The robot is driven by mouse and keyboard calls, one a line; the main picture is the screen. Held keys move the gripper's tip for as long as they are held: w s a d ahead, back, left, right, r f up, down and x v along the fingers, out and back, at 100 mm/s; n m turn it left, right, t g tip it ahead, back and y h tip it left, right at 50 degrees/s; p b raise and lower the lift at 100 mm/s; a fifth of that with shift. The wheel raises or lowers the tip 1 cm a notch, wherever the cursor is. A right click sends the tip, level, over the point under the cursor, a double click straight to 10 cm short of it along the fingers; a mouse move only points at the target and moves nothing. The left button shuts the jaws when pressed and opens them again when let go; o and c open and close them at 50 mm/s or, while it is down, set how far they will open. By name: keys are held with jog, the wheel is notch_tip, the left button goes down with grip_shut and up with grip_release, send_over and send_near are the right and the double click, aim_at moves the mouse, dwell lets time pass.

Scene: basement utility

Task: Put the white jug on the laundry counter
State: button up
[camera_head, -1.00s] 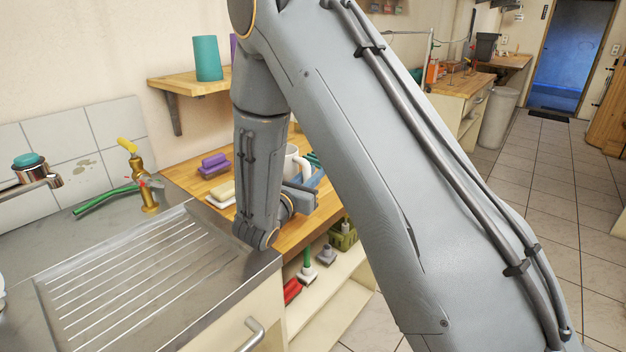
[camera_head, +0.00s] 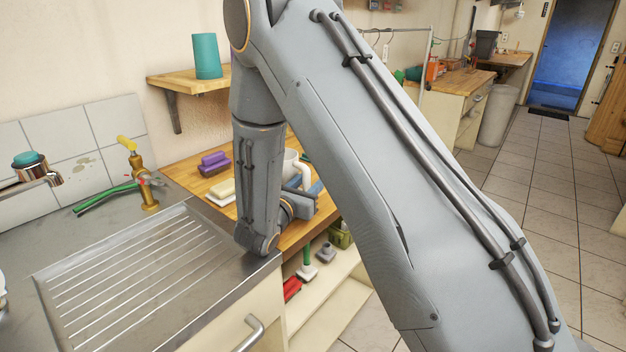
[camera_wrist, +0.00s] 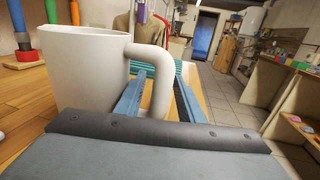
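The white jug (camera_wrist: 85,65) stands upright on the wooden worktop (camera_wrist: 22,90), large at the left of the wrist view. Its handle (camera_wrist: 162,75) points right. In the head view the jug (camera_head: 290,160) is partly hidden behind my arm. My gripper (camera_wrist: 163,92) is at the handle, with one blue finger on each side of it. The fingers look apart, with a narrow gap beside the handle; contact is not clear.
A metal sink drainer (camera_head: 140,275) and brass tap (camera_head: 146,185) are at left. Purple (camera_head: 214,160) and cream (camera_head: 222,190) brushes or blocks lie near the jug. A shelf holds a teal cup (camera_head: 206,56). Tiled floor (camera_head: 530,200) is open at right; a grey bin (camera_head: 497,115) stands there.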

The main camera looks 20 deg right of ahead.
jog(key=shift+r, duration=0.2)
jog(key=b+v, duration=0.2)
jog(key=v, duration=0.9)
jog(key=shift+s+a+f, duration=0.1)
jog(key=shift+s+a, duration=0.1)
jog(key=shift+a, duration=0.1)
jog(key=s+d+f+m+g, duration=0.2)
jog(key=s+d+m+g, duration=0.4)
jog(key=s+d+g, duration=0.15)
jog(key=s+d+f+m+g, duration=0.2)
jog(key=s+d+m+g, duration=0.45)
jog(key=s, duration=0.25)
jog(key=s+a+f+m+y, duration=0.1)
jog(key=s+a+m+y, duration=0.5)
jog(key=m+y, duration=0.5)
jog(key=shift+s+f+m, duration=0.25)
jog(key=shift+s+m, duration=0.2)
jog(key=shift+m, duration=0.8)
jog(key=shift+w+a+r+m+t+y, duration=0.25)
jog(key=shift+w+m+t+y, duration=0.2)
jog(key=shift+m, duration=0.25)
jog(key=shift+c, duration=0.4)
jog(key=shift+a, duration=0.1)
